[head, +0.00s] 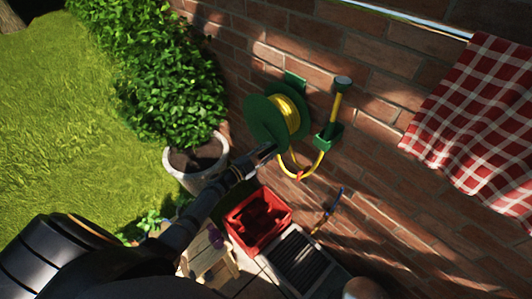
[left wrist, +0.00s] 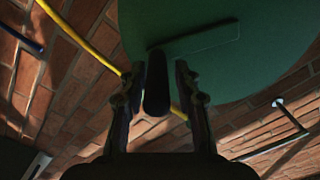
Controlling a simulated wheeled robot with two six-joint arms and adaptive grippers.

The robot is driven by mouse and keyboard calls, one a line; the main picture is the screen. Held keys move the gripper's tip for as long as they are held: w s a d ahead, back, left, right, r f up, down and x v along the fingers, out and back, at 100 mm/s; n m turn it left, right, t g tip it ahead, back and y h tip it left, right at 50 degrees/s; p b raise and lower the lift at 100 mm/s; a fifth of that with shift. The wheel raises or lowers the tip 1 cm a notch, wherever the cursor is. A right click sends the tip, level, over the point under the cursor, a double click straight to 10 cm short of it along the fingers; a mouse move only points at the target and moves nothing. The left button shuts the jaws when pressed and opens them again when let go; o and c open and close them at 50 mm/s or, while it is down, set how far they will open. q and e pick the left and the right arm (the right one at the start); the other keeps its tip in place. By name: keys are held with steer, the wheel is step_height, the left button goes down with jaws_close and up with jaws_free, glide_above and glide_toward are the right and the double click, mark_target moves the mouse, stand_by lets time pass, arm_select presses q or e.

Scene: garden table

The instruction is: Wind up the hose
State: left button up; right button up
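The green hose reel (head: 262,118) hangs on the brick wall, with yellow hose (head: 287,112) coiled on it. The hose loops down below the reel and up to a green holder (head: 328,137), where the nozzle (head: 343,83) stands upright. In the left wrist view the reel's green disc (left wrist: 220,70) fills the top, with a crank arm (left wrist: 205,38) and a dark crank handle (left wrist: 157,85). My left gripper (head: 266,152) is at the lower edge of the reel. Its fingers stand open on both sides of the handle, with narrow gaps showing. My right gripper is out of view.
A red crate (head: 232,224), a small wooden stool (head: 222,268) and a dark grate (head: 300,258) lie below. A potted bush (head: 172,163) stands left of the reel. A red checked cloth (head: 470,125) hangs from a rail at right. A blue-handled tap (head: 335,198) is on the wall.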

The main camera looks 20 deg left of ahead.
arm_select(q)
steer(key=shift+o, duration=0.5)
steer(key=shift+s+a+f, duration=0.1)
steer(key=shift+f, duration=0.05)
steer(key=shift+s+a, duration=0.15)
steer(key=shift+s, duration=0.15)
steer(key=v, duration=1.1)
steer(key=shift+s, duration=0.15)
